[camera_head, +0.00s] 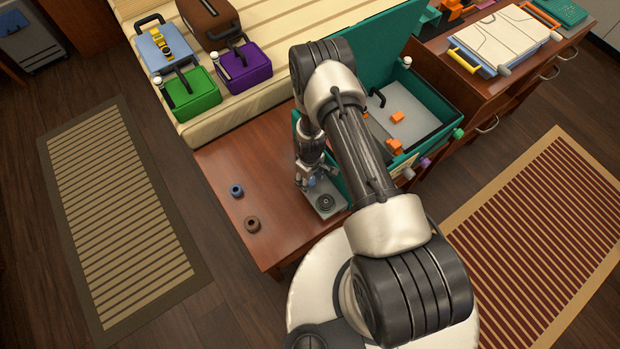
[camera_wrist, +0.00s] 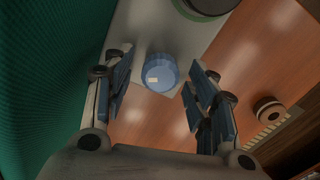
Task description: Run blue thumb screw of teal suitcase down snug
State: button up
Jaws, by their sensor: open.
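The teal suitcase (camera_head: 340,68) stands open on the wooden bench, partly hidden behind my arm. The blue thumb screw (camera_wrist: 160,72) is a round blue knob on a grey plate beside the suitcase's teal wall (camera_wrist: 45,75). My gripper (camera_wrist: 164,80) is open, with one finger on each side of the knob in the wrist view and a visible gap on both sides. In the head view my gripper (camera_head: 309,181) points down over the grey plate (camera_head: 334,210), and the knob is mostly hidden by it. I cannot tell how far down the screw is.
A dark disc (camera_head: 325,202) sits on the same plate, near the gripper. A loose blue ring (camera_head: 236,190) and a brown ring (camera_head: 252,224) lie on the bench to the left. Several small cases stand at upper left.

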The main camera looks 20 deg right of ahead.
jog(key=c, duration=1)
jog(key=shift+c, duration=0.2)
jog(key=shift+m, duration=0.4)
